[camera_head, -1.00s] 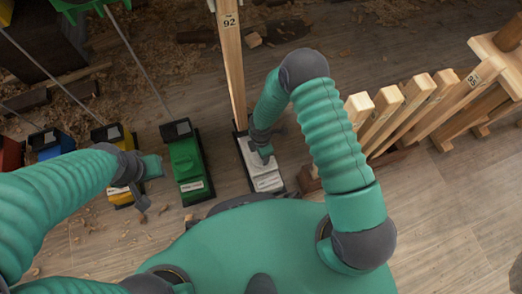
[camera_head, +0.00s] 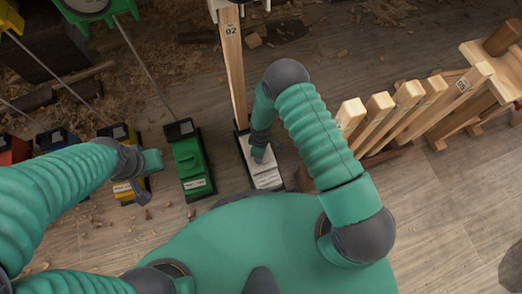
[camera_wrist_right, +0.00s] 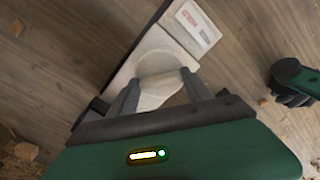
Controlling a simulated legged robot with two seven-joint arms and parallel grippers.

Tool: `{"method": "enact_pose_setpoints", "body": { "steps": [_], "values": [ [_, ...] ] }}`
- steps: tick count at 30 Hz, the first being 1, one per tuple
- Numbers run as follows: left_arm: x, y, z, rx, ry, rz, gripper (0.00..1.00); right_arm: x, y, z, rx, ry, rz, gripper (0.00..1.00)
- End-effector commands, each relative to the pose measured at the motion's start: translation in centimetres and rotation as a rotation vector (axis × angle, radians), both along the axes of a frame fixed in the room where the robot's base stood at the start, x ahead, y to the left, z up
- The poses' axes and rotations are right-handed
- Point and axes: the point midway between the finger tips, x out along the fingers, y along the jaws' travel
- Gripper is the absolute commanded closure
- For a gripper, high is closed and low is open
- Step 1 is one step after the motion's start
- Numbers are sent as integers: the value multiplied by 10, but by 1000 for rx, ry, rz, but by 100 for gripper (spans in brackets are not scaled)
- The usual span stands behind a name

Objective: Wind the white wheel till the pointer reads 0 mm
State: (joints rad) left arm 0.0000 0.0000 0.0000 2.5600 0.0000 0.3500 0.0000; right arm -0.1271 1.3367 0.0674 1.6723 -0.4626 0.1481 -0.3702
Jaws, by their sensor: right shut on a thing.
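The white unit (camera_head: 262,172) stands on the floor ahead of me, at the foot of a wooden post (camera_head: 232,65). The white wheel (camera_wrist_right: 158,70) shows in the right wrist view as a pale round part between my finger tips. My right gripper (camera_wrist_right: 158,85) is shut on it; in the head view this gripper (camera_head: 259,155) reaches down onto the unit and partly hides the wheel. The scale and pointer are not readable; only a white piece (camera_head: 238,4) shows at the post's top, cut off by the frame. My left gripper (camera_head: 148,178) hangs away from the white unit; its jaw opening is unclear.
Slanted wooden boards (camera_head: 405,105) stand to the right.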

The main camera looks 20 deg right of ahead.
Motion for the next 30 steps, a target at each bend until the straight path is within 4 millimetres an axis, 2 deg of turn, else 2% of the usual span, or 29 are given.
{"method": "enact_pose_setpoints", "body": {
  "steps": [17,18,22,30],
  "values": [
    [0,0,2,0,0,0,67,2,1,0,2,-5,-34,82],
    [0,0,2,0,0,0,67,2,1,0,2,-4,-34,38],
    [0,0,2,0,0,0,67,1,1,0,1,-3,-33,21],
    [0,0,2,0,0,0,67,1,0,0,0,-1,-33,20]
  ]
}}
